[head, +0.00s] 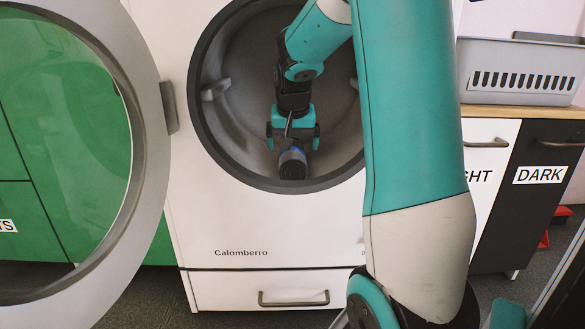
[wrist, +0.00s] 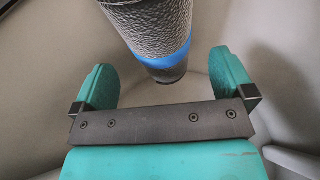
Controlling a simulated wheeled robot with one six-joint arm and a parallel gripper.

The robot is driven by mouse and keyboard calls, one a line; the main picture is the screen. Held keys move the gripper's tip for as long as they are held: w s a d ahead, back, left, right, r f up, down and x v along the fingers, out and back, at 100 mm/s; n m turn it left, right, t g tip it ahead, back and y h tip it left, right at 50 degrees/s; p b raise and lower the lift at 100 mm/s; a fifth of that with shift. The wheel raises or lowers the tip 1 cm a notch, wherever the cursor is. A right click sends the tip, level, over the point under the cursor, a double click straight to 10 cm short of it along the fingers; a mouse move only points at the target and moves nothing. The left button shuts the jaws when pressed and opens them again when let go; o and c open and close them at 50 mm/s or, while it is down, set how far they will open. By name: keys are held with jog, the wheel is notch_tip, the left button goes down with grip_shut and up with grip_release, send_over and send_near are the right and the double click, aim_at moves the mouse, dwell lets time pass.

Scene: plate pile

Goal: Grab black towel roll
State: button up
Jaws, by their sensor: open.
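A black towel roll (head: 292,164) with a blue band lies inside the washing machine drum, low near the front rim of its opening. In the wrist view the roll (wrist: 158,28) shows a textured dark surface and a blue band, and its upper part runs out of the picture. My gripper (head: 292,143) is inside the drum, just above the roll and pointing down. In the wrist view my gripper (wrist: 163,85) is open, with its teal fingers apart. The roll's end shows in the gap beyond the palm, and neither finger visibly touches it.
The washing machine (head: 270,226) has its round door (head: 152,165) swung open to the left. A grey basket (head: 520,70) stands on a counter at right, above a cabinet labelled DARK (head: 540,205).

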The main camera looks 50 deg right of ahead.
aim_at(292, 149)
jog(key=b+x, duration=0.2)
jog(key=x, duration=0.2)
jog(key=shift+f, duration=0.3)
jog(key=shift+r, duration=0.1)
jog(key=shift+c, duration=0.5)
jog(key=c, duration=0.9)
jog(key=shift+c, duration=0.2)
